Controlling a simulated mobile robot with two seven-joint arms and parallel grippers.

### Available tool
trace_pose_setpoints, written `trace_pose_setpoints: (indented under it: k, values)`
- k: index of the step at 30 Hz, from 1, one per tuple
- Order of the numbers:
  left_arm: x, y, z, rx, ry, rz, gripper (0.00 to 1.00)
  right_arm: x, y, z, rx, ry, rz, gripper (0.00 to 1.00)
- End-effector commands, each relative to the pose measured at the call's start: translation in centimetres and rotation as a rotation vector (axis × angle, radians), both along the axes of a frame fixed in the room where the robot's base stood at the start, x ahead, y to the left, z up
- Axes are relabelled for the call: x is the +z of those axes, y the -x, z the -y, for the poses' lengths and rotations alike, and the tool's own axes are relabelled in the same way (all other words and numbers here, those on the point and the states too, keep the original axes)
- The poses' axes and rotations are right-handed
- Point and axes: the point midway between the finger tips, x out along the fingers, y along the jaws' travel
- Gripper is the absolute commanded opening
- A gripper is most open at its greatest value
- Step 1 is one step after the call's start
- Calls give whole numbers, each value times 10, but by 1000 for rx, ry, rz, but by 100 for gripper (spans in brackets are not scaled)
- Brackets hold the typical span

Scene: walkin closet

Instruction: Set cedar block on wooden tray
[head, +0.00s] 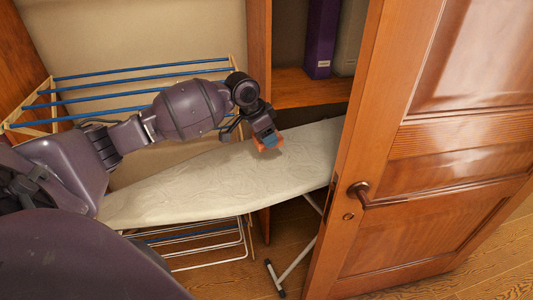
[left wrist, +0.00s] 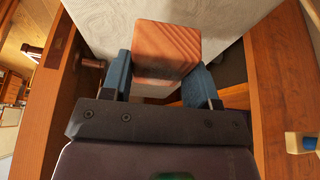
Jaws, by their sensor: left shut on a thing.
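My left gripper (head: 268,140) is shut on the cedar block, a reddish-brown wooden block with visible grain. The cedar block (left wrist: 166,50) sits between the two blue-grey fingers of the left gripper (left wrist: 168,78) in the left wrist view. In the head view the block (head: 261,148) shows as small orange-brown bits around the fingertips, over the ironing board's far part. I cannot tell whether the block touches the board. No wooden tray can be made out in either view. My right gripper is not in view.
A pale patterned ironing board (head: 185,190) stretches across the middle. A wooden door (head: 430,150) with a handle stands open at right. A drying rack (head: 90,85) with blue bars stands behind my left arm. A shelf (head: 305,87) holds a purple binder (head: 321,38).

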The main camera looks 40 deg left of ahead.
Motion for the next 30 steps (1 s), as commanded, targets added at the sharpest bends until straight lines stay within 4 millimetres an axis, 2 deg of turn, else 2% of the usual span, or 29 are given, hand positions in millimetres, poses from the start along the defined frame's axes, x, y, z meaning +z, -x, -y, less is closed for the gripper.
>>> trace_pose_setpoints:
  k: [8,15,18,29,30]
  values:
    - [-17,0,0,1,0,0,31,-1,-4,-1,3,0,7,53]
    - [-56,1,0,1,0,-3,31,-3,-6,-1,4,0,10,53]
    - [-64,0,0,1,0,-1,31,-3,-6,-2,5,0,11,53]
    - [-66,0,0,1,0,0,31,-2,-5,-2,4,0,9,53]
    - [-67,0,0,1,0,0,56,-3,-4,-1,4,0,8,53]
